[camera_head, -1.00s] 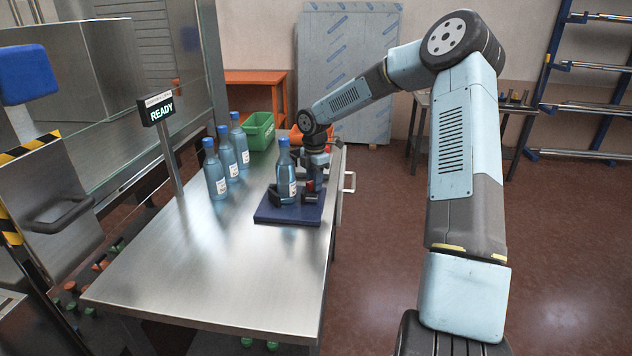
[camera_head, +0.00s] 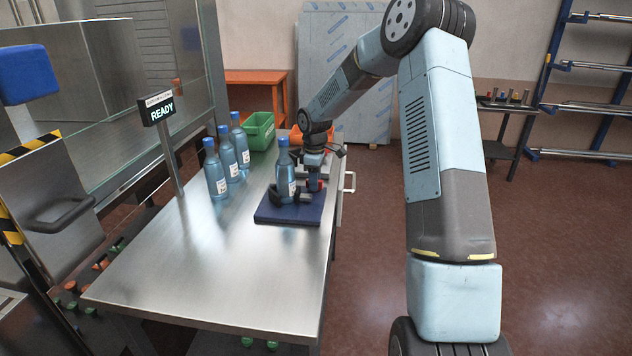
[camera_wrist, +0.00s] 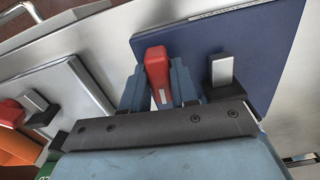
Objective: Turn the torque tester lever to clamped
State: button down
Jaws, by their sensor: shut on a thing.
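The torque tester is a dark blue base plate (camera_head: 275,215) on the steel table, with a black clamp (camera_head: 274,194) around the foot of a blue bottle (camera_head: 284,172) that stands upright. Its red lever (camera_wrist: 157,68) shows in the wrist view between my gripper's two blue fingers. My gripper (camera_wrist: 160,88) is shut on this lever, to the right of the bottle in the head view. A small grey-and-black block (camera_wrist: 222,70) sits on the plate beside the fingers. The lever is mostly hidden in the head view.
Several blue bottles stand at the table's left, such as the nearest one (camera_head: 214,172). A READY sign (camera_head: 161,111) stands on a post. Green (camera_head: 258,132) and orange (camera_head: 318,136) bins are at the far end. The table's near part (camera_head: 215,275) is clear.

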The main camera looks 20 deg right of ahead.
jog(key=m, duration=0.4)
jog(key=shift+s+a+f, duration=0.1)
jog(key=shift+a, duration=0.05)
jog(key=shift+m, duration=1.8)
jog(key=c, duration=1)
grip_release()
jog(key=shift+o, duration=0.2)
